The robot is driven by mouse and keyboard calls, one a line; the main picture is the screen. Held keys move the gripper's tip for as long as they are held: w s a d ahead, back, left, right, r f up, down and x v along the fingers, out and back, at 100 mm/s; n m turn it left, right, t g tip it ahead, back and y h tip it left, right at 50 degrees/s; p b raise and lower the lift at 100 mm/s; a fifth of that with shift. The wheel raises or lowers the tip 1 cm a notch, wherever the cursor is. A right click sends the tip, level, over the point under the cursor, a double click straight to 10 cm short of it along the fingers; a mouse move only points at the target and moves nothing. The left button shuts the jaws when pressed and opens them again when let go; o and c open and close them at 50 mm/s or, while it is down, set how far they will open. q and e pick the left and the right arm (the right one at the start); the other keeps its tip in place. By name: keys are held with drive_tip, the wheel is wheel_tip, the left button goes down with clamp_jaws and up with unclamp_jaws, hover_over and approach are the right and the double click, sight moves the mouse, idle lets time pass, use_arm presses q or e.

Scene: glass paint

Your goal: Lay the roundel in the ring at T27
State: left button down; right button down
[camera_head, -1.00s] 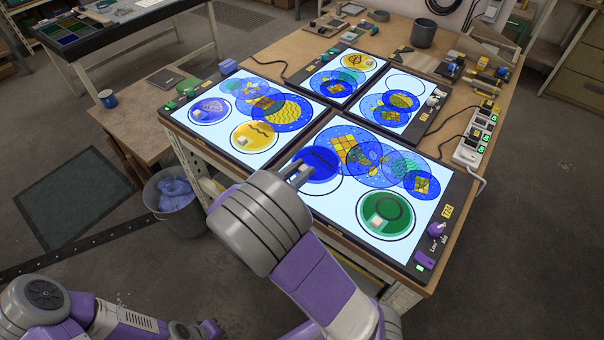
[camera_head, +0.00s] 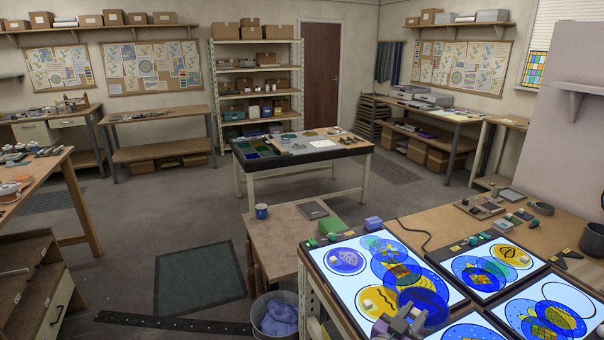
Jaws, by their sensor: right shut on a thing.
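A dark blue glass roundel (camera_head: 424,303) is at the bottom of the head view. My right gripper (camera_head: 408,317) is shut on its near edge and holds it over the front edge of the nearest large light panel (camera_head: 345,290). The roundel partly covers the yellow roundel (camera_head: 377,301) there. An empty dark ring outline (camera_head: 571,287) shows on the panel at the far right. No T27 label is legible, so I cannot tell which ring it names. My left gripper is out of view.
Other roundels lie on the panels, including a blue one (camera_head: 344,260) and a yellow one (camera_head: 510,254). A low wooden table (camera_head: 278,232) with a blue mug (camera_head: 261,211) stands left of the light table. A bin (camera_head: 275,316) stands on the floor. Open floor lies to the left.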

drive_tip(key=w+a+f+n+t+y, duration=0.1)
drive_tip(key=a+f+n+y, duration=0.1)
drive_tip(key=y, duration=0.2)
drive_tip(key=w+a+f+n+t+y, duration=0.1)
drive_tip(key=a+f+n+t+y, duration=0.1)
drive_tip(key=n+y, duration=0.1)
drive_tip(key=w+a+f+n+t+y, duration=0.1)
drive_tip(key=a+n+t+y, duration=0.1)
drive_tip(key=a+n+y, duration=0.1)
drive_tip(key=shift+w+a+f+y, duration=0.1)
drive_tip(key=shift+w+f+y, duration=0.3)
drive_tip(key=shift+y, duration=0.5)
drive_tip(key=shift+s+a+f+n+y, duration=0.15)
drive_tip(key=shift+a+f+n+y, duration=0.25)
drive_tip(key=shift+n+y, duration=0.2)
drive_tip(key=shift+a, duration=0.1)
